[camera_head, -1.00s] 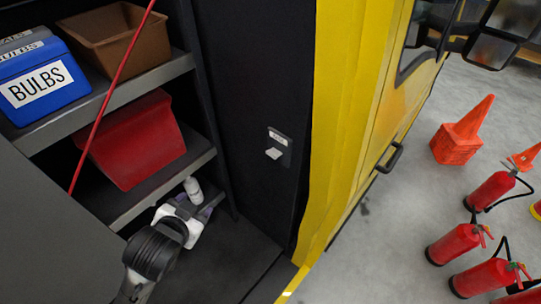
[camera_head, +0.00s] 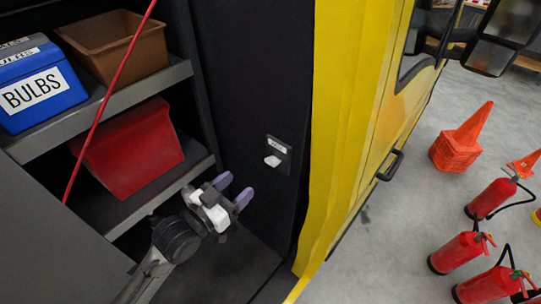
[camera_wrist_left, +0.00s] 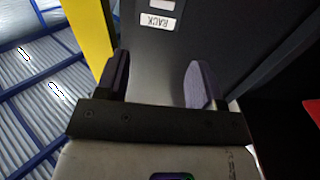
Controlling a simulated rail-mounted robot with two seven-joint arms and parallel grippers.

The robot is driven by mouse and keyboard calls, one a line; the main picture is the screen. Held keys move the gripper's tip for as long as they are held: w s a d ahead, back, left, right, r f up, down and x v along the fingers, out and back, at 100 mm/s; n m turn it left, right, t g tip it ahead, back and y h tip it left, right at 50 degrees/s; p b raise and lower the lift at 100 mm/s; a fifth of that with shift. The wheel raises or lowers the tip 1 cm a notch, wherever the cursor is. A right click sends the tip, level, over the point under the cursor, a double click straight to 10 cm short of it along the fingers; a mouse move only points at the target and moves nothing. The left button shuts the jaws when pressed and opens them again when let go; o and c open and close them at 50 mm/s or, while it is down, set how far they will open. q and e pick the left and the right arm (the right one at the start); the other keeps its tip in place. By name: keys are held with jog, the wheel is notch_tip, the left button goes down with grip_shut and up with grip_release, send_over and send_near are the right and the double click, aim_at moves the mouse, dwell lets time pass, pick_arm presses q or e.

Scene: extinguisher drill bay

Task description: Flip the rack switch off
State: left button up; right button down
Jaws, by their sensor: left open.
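The rack switch (camera_head: 272,161) is a small white toggle on a grey plate on the dark wall panel, right of the shelves. In the left wrist view the upside-down RACK label (camera_wrist_left: 157,22) shows near the top edge, with part of a white piece (camera_wrist_left: 161,4) cut off above it. My left gripper (camera_head: 233,190) is open and empty, below and left of the switch and apart from it. In the left wrist view its two purple-grey fingers (camera_wrist_left: 158,80) point toward the panel below the label. My right gripper is not in view.
Shelves at left hold a blue BULBS bin (camera_head: 35,92), a brown bin (camera_head: 113,47) and a red bin (camera_head: 130,150). A red rod (camera_head: 110,98) crosses in front. A yellow vehicle side (camera_head: 345,130) borders the panel; extinguishers (camera_head: 460,251) and cones (camera_head: 460,143) stand beyond it.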

aim_at(274, 154)
pick_arm(q)
jog(key=p+x, duration=0.2)
jog(key=x, duration=0.9)
jog(key=shift+d+r, duration=0.1)
jog(key=shift+x, duration=0.8)
